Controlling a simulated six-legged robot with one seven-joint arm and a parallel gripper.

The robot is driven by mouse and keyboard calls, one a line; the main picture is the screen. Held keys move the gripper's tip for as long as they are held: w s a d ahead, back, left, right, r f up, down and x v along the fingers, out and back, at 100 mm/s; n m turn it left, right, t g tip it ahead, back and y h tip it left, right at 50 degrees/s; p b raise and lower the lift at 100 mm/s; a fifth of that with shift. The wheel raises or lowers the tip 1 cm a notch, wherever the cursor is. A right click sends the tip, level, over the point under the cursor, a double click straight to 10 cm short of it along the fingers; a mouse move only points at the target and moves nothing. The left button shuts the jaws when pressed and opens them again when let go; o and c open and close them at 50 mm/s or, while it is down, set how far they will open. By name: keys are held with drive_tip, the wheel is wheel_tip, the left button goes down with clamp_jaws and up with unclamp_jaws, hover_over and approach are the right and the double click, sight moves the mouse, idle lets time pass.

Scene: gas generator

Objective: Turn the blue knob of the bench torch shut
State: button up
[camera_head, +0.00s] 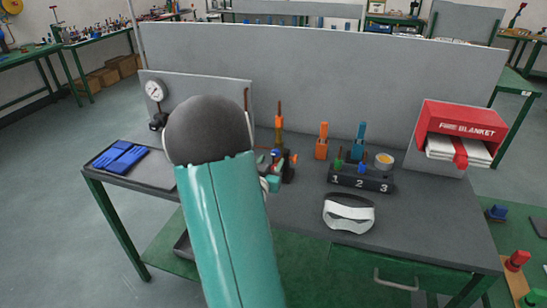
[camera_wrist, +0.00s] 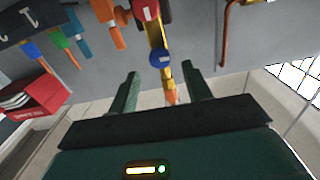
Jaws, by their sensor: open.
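The bench torch (camera_wrist: 155,35) shows in the wrist view as a yellow body with an orange end. Its round blue knob (camera_wrist: 161,58) faces me, with a red knob (camera_wrist: 146,9) near the top edge. My gripper (camera_wrist: 162,76) is open, one finger on each side of the blue knob. A gap shows between each finger and the knob, so nothing is held. In the head view the torch (camera_head: 279,122) stands on the bench just right of my arm. My arm and gripper partly hide its lower part there, and the knob's setting cannot be told.
A numbered black block (camera_head: 361,179) holds small coloured items on the bench (camera_head: 420,215). Two orange and blue tools (camera_head: 322,142) stand behind it. White goggles (camera_head: 348,214) lie in front. A red fire blanket box (camera_head: 462,130) is at right. A gauge (camera_head: 155,90) and blue gloves (camera_head: 119,156) are at left.

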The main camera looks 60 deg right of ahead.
sight(275, 153)
drive_tip(key=shift+w+d, duration=0.15)
drive_tip(key=shift+d, duration=0.8)
drive_tip(key=shift+w+d, duration=0.1)
drive_tip(key=shift+d, duration=0.8)
drive_tip(key=shift+c, duration=0.2)
drive_tip(key=c, duration=0.9)
